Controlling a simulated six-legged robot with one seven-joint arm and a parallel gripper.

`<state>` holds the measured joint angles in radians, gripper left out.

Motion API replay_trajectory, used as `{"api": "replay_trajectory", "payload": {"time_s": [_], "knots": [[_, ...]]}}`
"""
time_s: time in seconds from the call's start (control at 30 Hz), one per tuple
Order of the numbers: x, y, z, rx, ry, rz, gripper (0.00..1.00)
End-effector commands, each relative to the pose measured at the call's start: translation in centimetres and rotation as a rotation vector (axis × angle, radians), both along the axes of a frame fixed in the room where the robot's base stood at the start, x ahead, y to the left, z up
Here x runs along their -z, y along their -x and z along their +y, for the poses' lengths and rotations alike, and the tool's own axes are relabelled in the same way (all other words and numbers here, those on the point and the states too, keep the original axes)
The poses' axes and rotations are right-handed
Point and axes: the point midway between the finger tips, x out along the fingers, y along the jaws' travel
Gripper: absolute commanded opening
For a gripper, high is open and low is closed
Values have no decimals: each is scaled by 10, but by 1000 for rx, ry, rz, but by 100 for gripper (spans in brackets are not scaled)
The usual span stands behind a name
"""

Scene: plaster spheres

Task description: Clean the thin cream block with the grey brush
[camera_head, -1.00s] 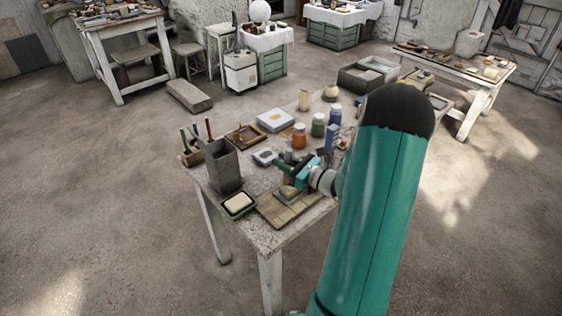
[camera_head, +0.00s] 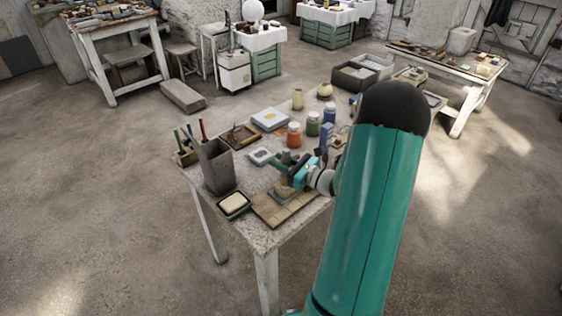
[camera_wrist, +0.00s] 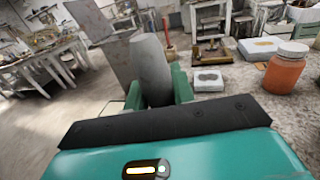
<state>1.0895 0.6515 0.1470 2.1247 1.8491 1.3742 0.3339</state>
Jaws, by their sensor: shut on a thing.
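My gripper (camera_head: 284,166) is low over the near part of the work table, its green fingers shut on a grey, tapered thing that looks like the grey brush (camera_wrist: 152,68). The brush stands up between the fingers in the wrist view; its lower end is hidden there. In the head view a small grey-yellow piece (camera_head: 284,190) shows under the gripper, at a tan slatted board (camera_head: 272,213); I cannot tell whether it is part of the brush. A cream block (camera_head: 234,202) lies in a dark dish left of the board, apart from the gripper.
A tall grey box (camera_head: 217,170) stands left of the gripper, behind the dish. Orange (camera_head: 294,134), green (camera_head: 313,124) and blue (camera_head: 330,113) jars stand behind the gripper. A white-and-grey pad (camera_head: 261,156) lies near the fingers. The table's front corner is clear.

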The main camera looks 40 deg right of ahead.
Motion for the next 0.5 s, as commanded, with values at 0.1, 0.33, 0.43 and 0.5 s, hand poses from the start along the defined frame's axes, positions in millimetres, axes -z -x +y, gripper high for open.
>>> {"api": "replay_trajectory", "payload": {"time_s": [0.1, 0.33, 0.43, 0.5], "knots": [[2, 0, 0, 0, -1, 0, 2], [6, 0, 0, 0, -1, 0, 2], [8, 0, 0, 0, 0, 0, 2], [9, 0, 0, 0, 0, 0, 2]]}}
